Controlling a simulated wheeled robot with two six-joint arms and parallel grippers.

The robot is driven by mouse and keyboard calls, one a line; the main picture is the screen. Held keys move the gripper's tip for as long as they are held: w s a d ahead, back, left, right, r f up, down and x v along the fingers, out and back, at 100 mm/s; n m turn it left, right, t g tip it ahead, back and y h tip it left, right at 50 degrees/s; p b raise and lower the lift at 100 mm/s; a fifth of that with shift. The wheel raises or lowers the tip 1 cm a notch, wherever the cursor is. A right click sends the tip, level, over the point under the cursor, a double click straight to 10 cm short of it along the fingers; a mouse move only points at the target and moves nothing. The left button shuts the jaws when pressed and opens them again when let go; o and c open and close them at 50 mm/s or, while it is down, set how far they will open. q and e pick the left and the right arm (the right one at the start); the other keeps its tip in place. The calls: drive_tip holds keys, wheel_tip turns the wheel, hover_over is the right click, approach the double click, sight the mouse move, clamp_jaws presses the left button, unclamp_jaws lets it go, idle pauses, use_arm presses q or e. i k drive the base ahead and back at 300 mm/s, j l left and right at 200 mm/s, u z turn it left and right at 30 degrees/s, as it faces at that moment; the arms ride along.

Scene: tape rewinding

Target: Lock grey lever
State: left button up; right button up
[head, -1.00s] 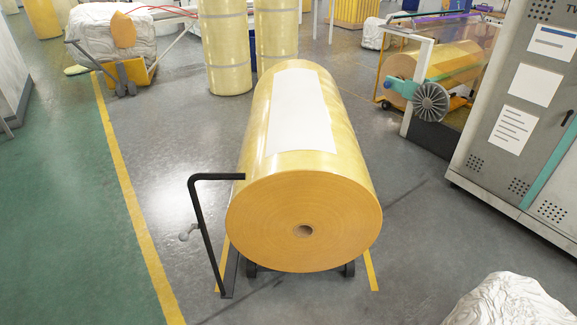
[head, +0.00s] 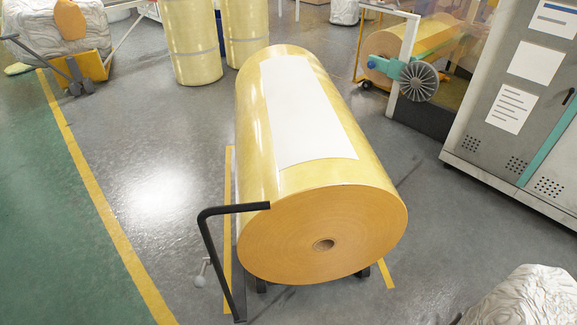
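A small grey lever (head: 202,272) with a rounded knob sticks out to the left of the black bent handle frame (head: 211,250) at the near left of a cart. The cart carries a large yellow tape roll (head: 322,245) with a white sheet (head: 300,110) on top. The roll hides most of the cart. From this view I cannot tell how the lever is latched. Neither of my grippers shows in the head view.
A grey cabinet (head: 510,110) stands at the right. A white wrapped bundle (head: 525,298) lies at the near right. Tall yellow rolls (head: 190,45) stand at the back. A yellow pallet truck (head: 92,66) is at the far left. The floor left of the cart is clear.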

sight(200, 281)
drive_tip(key=u, duration=0.95)
